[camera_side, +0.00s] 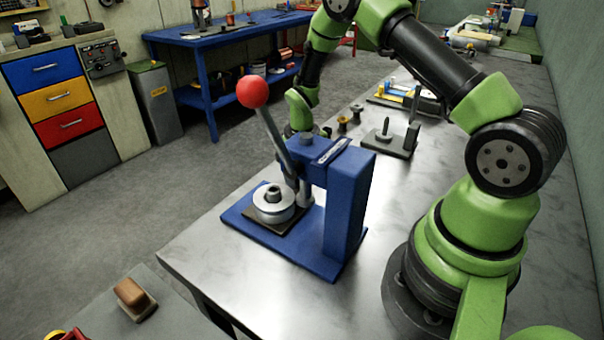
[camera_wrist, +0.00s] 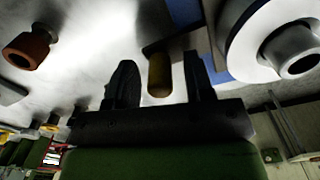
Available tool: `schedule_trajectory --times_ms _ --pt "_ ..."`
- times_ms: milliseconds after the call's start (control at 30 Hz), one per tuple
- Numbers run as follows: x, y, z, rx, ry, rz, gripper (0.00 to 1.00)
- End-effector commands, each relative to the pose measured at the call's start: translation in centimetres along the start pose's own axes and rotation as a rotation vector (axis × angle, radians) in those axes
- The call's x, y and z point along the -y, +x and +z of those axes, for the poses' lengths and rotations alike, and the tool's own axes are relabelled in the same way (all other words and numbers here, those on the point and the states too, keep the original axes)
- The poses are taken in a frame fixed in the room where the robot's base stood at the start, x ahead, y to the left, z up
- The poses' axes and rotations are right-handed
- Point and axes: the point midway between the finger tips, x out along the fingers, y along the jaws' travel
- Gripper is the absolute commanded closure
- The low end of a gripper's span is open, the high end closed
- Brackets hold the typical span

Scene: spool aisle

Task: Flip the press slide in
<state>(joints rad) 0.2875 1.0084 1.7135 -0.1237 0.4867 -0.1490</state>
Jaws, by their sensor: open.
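The blue press (camera_side: 345,205) stands on the steel bench, with a lever ending in a red ball (camera_side: 252,92) that leans up and left. A round metal part (camera_side: 273,204) sits on a dark plate (camera_side: 287,222) on the press base; it also shows at the upper right of the wrist view (camera_wrist: 275,40). My gripper (camera_wrist: 159,62) is open. A yellowish cylinder (camera_wrist: 159,76), perhaps a slide handle, appears between its fingers, with gaps on both sides. In the side view my fingers are hidden behind the press. Which part is the slide is unclear.
Small spools (camera_side: 342,125) and a dark fixture with an upright pin (camera_side: 388,140) stand on the bench behind the press. A reddish-brown spool (camera_wrist: 30,48) lies left in the wrist view. Bare bench (camera_side: 290,300) lies in front of the press.

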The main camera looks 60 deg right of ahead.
Motion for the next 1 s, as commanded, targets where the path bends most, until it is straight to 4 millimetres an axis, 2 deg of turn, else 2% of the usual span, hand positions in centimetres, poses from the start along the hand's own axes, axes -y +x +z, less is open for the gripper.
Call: schedule_trajectory --times_ms 400,500,667,1000 --pt "0.0 -7.5 -0.1 -0.006 0.000 0.000 0.52" --pt "0.0 -8.7 -0.1 -0.004 0.000 0.000 0.52" --pt "0.0 -9.6 0.0 -0.001 0.000 0.000 0.52" --pt "0.0 -9.6 0.0 -0.001 -0.028 0.000 0.52"
